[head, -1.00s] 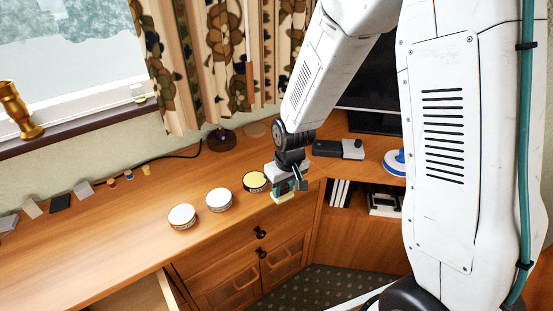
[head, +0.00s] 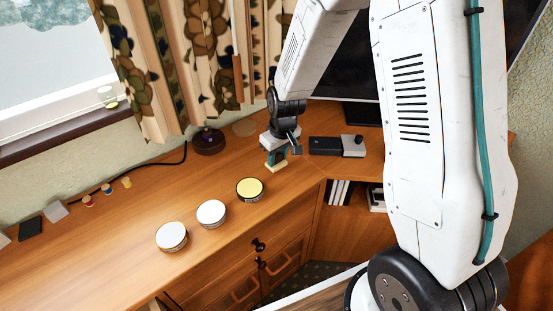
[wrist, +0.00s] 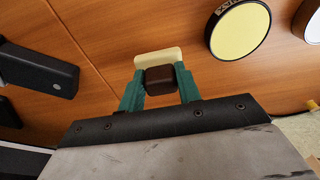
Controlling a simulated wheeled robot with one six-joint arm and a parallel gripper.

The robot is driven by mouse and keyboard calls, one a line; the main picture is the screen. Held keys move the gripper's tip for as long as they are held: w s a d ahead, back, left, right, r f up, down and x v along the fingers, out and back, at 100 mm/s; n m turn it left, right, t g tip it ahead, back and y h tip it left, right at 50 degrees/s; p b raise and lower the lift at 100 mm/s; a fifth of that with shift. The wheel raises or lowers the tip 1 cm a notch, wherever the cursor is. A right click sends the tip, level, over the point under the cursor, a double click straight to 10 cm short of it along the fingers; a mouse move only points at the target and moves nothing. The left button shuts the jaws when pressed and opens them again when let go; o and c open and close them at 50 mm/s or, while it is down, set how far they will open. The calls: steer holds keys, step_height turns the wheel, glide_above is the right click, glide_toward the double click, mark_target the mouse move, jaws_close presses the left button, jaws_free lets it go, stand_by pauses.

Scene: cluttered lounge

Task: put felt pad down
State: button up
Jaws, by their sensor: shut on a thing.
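My gripper (head: 276,156) is over the wooden desk top, behind and to the right of the yellow-topped round tin. In the wrist view its teal fingers (wrist: 159,84) are shut on the felt pad, whose dark brown block sits between them. The pad's cream layer (wrist: 158,58) shows beyond the fingertips, and it also shows under the fingers in the head view (head: 275,167). I cannot tell whether the pad touches the desk.
The yellow-topped tin (head: 250,189) and two white-topped tins (head: 211,213) (head: 171,236) line the desk front. A black and grey device (head: 338,146) lies to the right. A dark round base (head: 209,142) stands behind. Bare wood (head: 222,175) lies left of my gripper.

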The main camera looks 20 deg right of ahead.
mark_target(278, 163)
steer(key=shift+d+f, duration=0.1)
steer(key=shift+f, duration=1.6)
steer(key=shift+f, duration=0.1)
steer(key=o, duration=0.9)
steer(key=shift+o, duration=0.2)
step_height(278, 163, up, 12)
steer(key=s, duration=0.2)
steer(key=s+d+r+m, duration=0.2)
steer(key=s+r, duration=1.1)
steer(key=r, duration=0.1)
steer(key=s+r+m, duration=0.1)
steer(key=s+r, duration=0.3)
steer(key=s, duration=1)
steer(key=shift+s+d+m, duration=0.3)
steer(key=shift+s+d, duration=0.1)
steer(key=shift+d, duration=0.05)
